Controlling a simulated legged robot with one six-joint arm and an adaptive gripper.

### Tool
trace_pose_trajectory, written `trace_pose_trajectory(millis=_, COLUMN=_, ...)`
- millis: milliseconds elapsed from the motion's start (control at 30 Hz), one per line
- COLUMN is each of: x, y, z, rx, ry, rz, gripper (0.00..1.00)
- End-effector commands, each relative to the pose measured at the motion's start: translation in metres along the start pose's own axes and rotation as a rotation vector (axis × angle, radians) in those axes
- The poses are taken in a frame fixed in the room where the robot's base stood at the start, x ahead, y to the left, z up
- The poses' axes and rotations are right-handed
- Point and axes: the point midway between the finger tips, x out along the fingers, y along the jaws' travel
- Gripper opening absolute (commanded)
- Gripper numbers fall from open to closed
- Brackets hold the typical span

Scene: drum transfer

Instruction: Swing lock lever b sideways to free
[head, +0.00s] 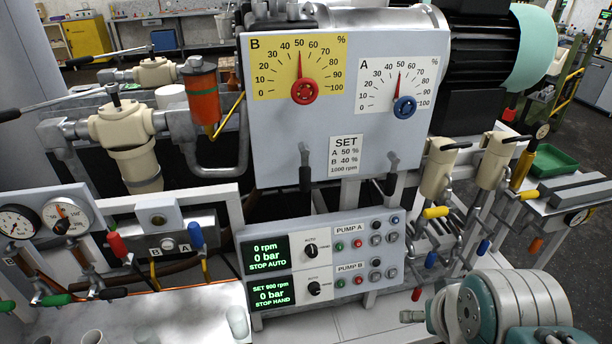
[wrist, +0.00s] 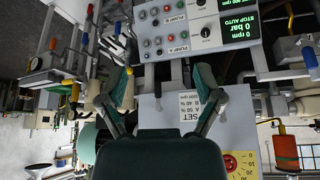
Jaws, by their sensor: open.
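Two small levers with dark grips hang at the lower edge of the grey dial panel (head: 270,140). The left one, under the yellow B scale (head: 265,72), appears to be lock lever b (head: 305,178); its grip points straight down. The right one, lock lever a (head: 391,182), hangs under the white A scale (head: 375,92). My gripper (wrist: 165,88) is open and empty in the upside-down wrist view, its fingers spread before the panel's lower edge. One lever shows between the fingers; lever b is not clearly visible there. The gripper is out of the head view.
The pump control box (head: 322,260) sits close below the levers. The red knob (head: 304,90) and blue knob (head: 405,107) are above them. Valves with coloured handles (head: 436,212) stand to the right, pipework and gauges (head: 68,217) to the left.

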Motion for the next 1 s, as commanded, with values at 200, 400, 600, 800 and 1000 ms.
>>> trace_pose_trajectory(millis=200, x=0.012, y=-0.001, z=-0.021, rx=-0.012, ry=0.05, rz=0.006, gripper=0.76)
trace_pose_trajectory(millis=400, x=0.049, y=-0.009, z=-0.087, rx=-0.063, ry=0.236, rz=0.009, gripper=0.76)
trace_pose_trajectory(millis=600, x=0.086, y=-0.03, z=-0.147, rx=-0.124, ry=0.436, rz=-0.026, gripper=0.76)
trace_pose_trajectory(millis=800, x=0.121, y=-0.063, z=-0.193, rx=-0.185, ry=0.634, rz=-0.104, gripper=0.76)
trace_pose_trajectory(millis=1000, x=0.152, y=-0.103, z=-0.219, rx=-0.233, ry=0.823, rz=-0.224, gripper=0.76)
